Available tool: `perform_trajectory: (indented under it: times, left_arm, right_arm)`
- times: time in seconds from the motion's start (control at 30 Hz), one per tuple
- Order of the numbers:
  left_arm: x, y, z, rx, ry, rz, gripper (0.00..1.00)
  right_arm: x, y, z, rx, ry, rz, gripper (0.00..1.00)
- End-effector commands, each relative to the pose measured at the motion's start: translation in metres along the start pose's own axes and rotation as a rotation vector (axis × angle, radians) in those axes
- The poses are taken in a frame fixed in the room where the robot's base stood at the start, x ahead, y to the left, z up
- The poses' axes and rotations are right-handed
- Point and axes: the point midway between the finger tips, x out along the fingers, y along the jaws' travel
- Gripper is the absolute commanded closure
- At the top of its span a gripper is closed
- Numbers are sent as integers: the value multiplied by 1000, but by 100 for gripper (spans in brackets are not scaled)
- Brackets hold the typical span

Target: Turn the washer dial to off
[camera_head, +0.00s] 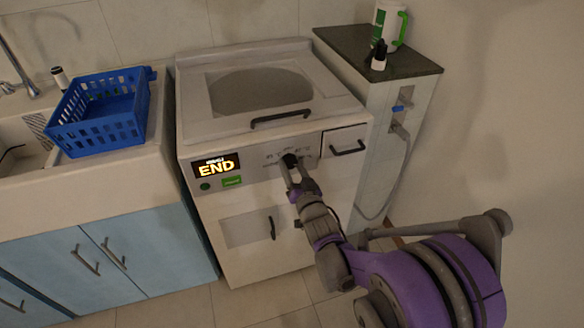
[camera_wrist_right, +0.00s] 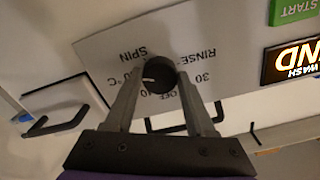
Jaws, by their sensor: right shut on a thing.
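The washer (camera_head: 235,200) is a white machine with a lit END display (camera_head: 216,166) on its front panel. Its dial is a round black knob (camera_wrist_right: 160,74) with a white mark. The labels around it, upside down in the right wrist view, include SPIN and RINSE. The white mark points to the left there, towards the SPIN side. My right gripper (camera_head: 292,168) reaches the panel from the lower right. In the right wrist view its two fingers (camera_wrist_right: 158,82) stand on both sides of the knob, shut on it. My left gripper is in neither view.
A blue basket (camera_head: 101,125) stands on the sink counter at left. A drawer handle (camera_head: 347,147) and a lid handle (camera_head: 280,118) jut out near my right gripper.

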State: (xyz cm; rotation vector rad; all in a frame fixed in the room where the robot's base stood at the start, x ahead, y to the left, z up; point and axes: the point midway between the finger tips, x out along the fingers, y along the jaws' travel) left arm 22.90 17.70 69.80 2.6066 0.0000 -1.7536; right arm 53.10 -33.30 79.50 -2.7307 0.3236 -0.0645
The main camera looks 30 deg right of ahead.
Motion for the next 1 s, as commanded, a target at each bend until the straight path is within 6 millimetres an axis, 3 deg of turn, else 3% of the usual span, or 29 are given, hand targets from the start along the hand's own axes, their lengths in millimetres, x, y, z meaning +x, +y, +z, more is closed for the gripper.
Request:
perform_trajectory:
  times: [1.0]
  left_arm:
    - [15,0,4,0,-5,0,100]
  right_arm:
    - [0,2,0,-966,-1,1,100]
